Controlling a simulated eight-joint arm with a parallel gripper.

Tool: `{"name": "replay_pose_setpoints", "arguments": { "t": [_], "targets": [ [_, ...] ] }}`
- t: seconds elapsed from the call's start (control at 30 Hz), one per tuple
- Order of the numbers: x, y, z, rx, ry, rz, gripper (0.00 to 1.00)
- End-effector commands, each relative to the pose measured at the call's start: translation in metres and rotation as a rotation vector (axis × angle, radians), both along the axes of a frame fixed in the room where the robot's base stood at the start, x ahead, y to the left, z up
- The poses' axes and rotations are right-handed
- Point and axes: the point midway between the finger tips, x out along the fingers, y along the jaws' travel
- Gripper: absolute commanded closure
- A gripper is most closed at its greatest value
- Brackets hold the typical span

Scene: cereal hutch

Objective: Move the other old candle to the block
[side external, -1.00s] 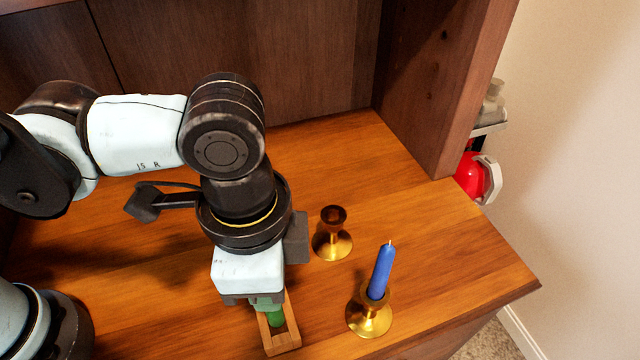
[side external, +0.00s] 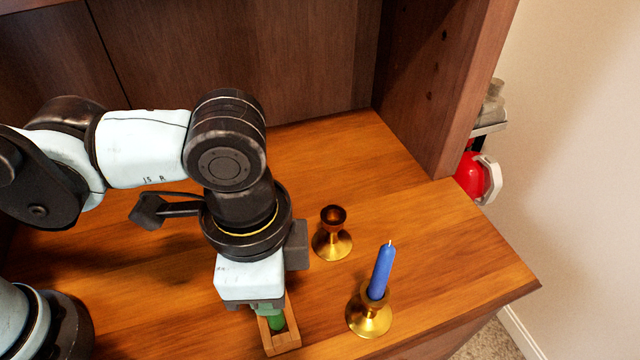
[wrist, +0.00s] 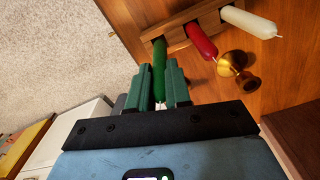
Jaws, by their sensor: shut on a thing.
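My gripper (wrist: 163,84) is shut on a green candle (wrist: 159,67), which lies between its two green fingers in the wrist view. In the side view my gripper (side external: 268,306) points down at the wooden block (side external: 284,343), and the green candle (side external: 277,322) shows low at the block's slot. A blue candle (side external: 381,270) stands, slightly tilted, in a brass holder (side external: 369,319).
An empty brass holder (side external: 332,238) stands behind the blue candle, right of my gripper; a brass holder (wrist: 237,67) also shows close to the red candle in the wrist view. The hutch's side wall (side external: 440,80) rises at the back right.

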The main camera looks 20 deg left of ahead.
Motion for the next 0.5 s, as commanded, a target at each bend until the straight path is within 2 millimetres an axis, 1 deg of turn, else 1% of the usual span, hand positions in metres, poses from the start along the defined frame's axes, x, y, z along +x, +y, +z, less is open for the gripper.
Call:
{"name": "replay_pose_setpoints", "arguments": {
  "t": [0.5],
  "targets": [
    [0.0000, -0.0001, -0.0058, 0.000, 0.000, 0.000, 1.00]
  ]
}}
